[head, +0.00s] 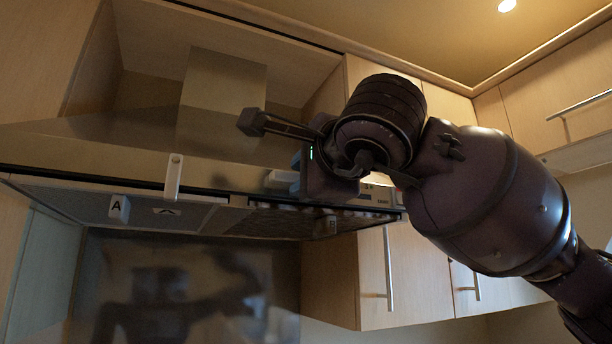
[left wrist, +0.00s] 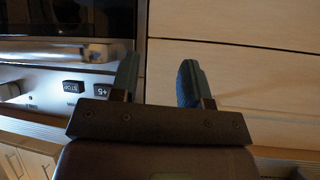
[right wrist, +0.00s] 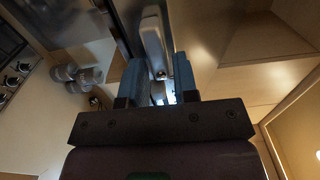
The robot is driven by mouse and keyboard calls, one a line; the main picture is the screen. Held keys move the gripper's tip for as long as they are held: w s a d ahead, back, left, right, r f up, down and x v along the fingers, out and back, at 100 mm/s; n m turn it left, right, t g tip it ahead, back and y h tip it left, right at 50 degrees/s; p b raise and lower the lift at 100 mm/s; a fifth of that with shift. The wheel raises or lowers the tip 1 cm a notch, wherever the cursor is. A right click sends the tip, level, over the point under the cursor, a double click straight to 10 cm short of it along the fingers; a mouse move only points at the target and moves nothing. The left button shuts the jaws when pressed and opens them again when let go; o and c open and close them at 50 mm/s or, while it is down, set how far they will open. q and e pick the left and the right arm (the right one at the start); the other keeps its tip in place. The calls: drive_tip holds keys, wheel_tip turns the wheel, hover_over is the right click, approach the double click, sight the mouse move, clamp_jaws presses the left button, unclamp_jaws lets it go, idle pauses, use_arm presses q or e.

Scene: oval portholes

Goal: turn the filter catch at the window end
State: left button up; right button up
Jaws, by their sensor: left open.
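The range hood (head: 90,145) has dark filter panels underneath, with a tag "A" (head: 118,207) on the left one and a tag "B" (head: 332,224) on the right one. A pale upright catch (head: 173,177) hangs at the hood's front edge. My right gripper (head: 266,150) is at the hood front, to the right of that catch and apart from it. My left gripper (left wrist: 158,80) is open and empty, and is outside the head view.
Wooden cupboards with bar handles (head: 389,268) stand right of the hood. The dark backsplash (head: 180,290) below mirrors my body. An oven front (left wrist: 60,80) and wooden drawer fronts (left wrist: 240,70) lie ahead of my left gripper. No window shows in the head view.

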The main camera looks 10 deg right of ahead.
drive_tip(key=s+d, duration=0.2)
drive_tip(key=s, duration=0.8)
drive_tip(key=shift+s, duration=0.3)
